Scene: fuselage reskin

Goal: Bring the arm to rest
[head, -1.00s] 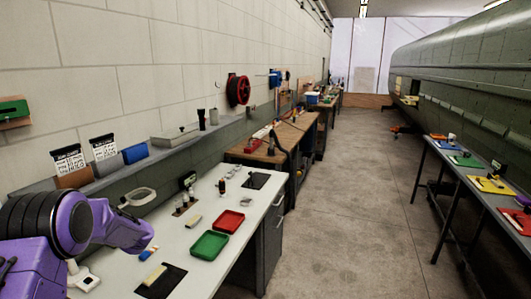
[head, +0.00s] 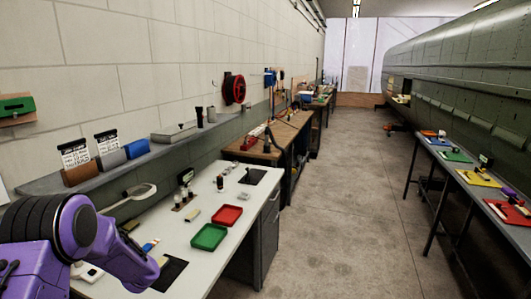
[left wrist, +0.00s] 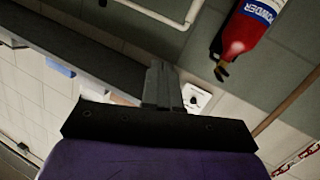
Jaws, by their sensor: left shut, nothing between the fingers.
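My left arm (head: 55,235), purple with a black ribbed joint, comes in at the lower left of the head view. It stands in front of the white workbench (head: 175,242), and its lower end hides part of a black mat (head: 171,272). The left gripper is out of the head view. In the left wrist view my left gripper (left wrist: 162,82) shows its dark fingers together, shut and empty. My right arm and right gripper are in no view.
A red tray (head: 227,216) and a green tray (head: 209,237) lie on the workbench. A grey shelf (head: 100,183) runs along the wall. A red fire extinguisher (left wrist: 252,25) appears in the left wrist view. Clear floor (head: 345,200) lies between the benches and the right-hand table.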

